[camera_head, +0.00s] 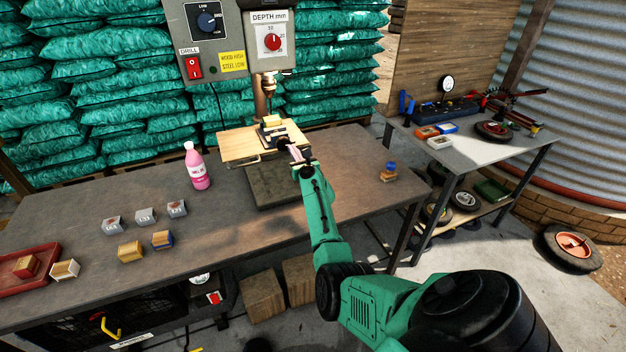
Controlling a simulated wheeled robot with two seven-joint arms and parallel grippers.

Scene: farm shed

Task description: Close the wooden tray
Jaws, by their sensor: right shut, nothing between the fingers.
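The light wooden tray (240,147) sits under the drill press (238,45), above its dark base on the workbench. A small block with wood and dark parts (271,128) rests on the tray below the drill chuck. My right gripper (287,148) is shut and empty at the tray's front right side, close to the block. I cannot tell whether it touches the tray or the block, and my wrist hides part of the tray's front right edge. My left gripper is not in view.
A pink bottle (197,167) stands left of the press. Several small blocks and grey labelled pieces lie on the left of the bench (90,205), near a red tray (47,272). A small blue-topped item (389,171) stands at the right. A second table (465,150) holds tools.

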